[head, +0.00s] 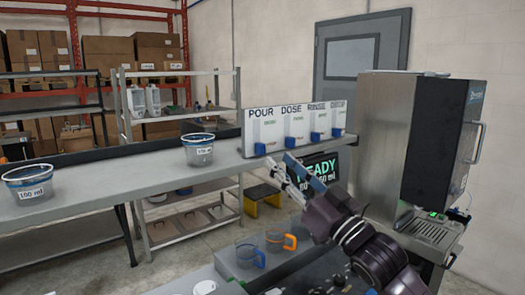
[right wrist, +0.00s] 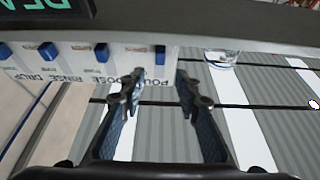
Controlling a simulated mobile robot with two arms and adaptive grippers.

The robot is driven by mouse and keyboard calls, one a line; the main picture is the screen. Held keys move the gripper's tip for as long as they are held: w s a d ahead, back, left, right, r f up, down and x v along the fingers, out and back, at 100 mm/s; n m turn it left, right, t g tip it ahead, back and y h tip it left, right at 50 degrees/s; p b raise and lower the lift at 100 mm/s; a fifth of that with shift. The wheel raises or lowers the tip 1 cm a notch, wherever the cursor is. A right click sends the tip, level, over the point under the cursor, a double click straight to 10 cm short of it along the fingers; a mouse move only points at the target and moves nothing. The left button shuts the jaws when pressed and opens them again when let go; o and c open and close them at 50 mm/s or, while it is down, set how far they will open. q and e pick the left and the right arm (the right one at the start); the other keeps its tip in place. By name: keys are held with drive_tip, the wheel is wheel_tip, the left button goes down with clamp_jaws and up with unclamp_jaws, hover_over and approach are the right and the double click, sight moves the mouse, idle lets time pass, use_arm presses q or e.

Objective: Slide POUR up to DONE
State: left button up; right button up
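A white panel (head: 275,127) with labelled sliders stands on the back of the grey counter. The POUR slider (head: 260,148) is the leftmost, and its blue knob sits low in its track. Its blue knob also shows in the right wrist view (right wrist: 160,53), where the panel appears upside down. The small marks on the tracks, DONE among them, are too small to read. My right gripper (head: 280,160) is open and empty, just below and in front of the POUR knob. In the right wrist view the knob lies ahead, roughly between the spread fingertips (right wrist: 157,78). My left gripper is out of view.
Blue knobs of DOSE (head: 289,143), RINSE (head: 315,136) and a fourth slider (head: 336,132) are close on the right, all low. Buckets (head: 198,153) and (head: 30,185) stand left on the counter.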

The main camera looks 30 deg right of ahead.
sight(263, 146)
drive_tip(key=shift+p+x, duration=1.4)
drive_tip(key=shift+x, duration=1.95)
drive_tip(key=shift+w+f, duration=0.1)
drive_tip(key=shift+f, duration=0.1)
drive_tip(key=shift+c, duration=0.9)
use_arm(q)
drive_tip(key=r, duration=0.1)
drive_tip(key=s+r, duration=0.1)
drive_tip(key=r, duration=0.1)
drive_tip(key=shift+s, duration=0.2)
use_arm(e)
clamp_jaws()
drive_tip(key=shift+r, duration=0.1)
